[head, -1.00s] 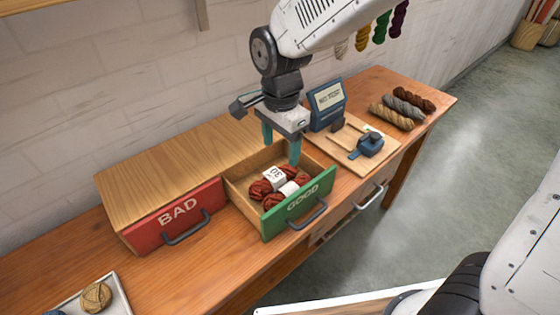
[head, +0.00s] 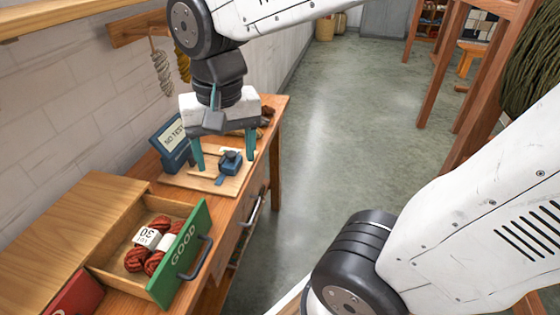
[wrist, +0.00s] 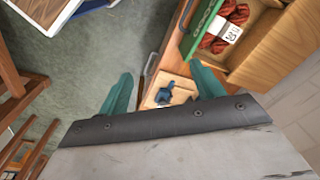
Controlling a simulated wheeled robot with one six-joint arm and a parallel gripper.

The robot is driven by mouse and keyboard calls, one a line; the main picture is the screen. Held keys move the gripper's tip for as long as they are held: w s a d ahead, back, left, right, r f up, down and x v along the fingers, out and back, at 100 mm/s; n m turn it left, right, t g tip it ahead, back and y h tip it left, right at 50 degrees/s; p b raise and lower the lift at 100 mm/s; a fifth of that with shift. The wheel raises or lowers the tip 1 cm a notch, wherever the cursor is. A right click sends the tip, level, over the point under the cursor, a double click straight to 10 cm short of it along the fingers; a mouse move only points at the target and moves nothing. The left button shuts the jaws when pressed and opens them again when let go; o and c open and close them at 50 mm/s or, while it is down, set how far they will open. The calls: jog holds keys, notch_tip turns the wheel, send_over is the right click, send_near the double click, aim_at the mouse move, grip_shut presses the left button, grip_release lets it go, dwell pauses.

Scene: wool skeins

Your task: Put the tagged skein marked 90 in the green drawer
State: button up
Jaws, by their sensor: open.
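A dark red skein (head: 138,259) with a white band and a white number tag (head: 147,237) lies inside the open drawer with the green front (head: 182,248) marked GOOD. The tag's number looks like 30 or 90 turned about; I cannot tell which. The skein also shows in the wrist view (wrist: 211,42), at the upper right. My gripper (head: 225,161) is open and empty. Its two teal fingers point down above the wooden board with the blue device, to the right of the drawer and apart from the skein.
The blue device (head: 231,161) stands on the wooden board, with a blue-framed sign (head: 173,143) behind it. A closed red-fronted drawer (head: 75,297) is at the lower left. Part of a brown skein (head: 268,111) shows beyond my gripper. Open floor (head: 330,120) lies right of the table.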

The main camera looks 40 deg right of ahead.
jog(key=s+d+n, duration=0.4)
jog(key=s+d, duration=0.1)
jog(key=s, duration=0.3)
jog(key=shift+s, duration=0.35)
jog(key=shift+t, duration=0.3)
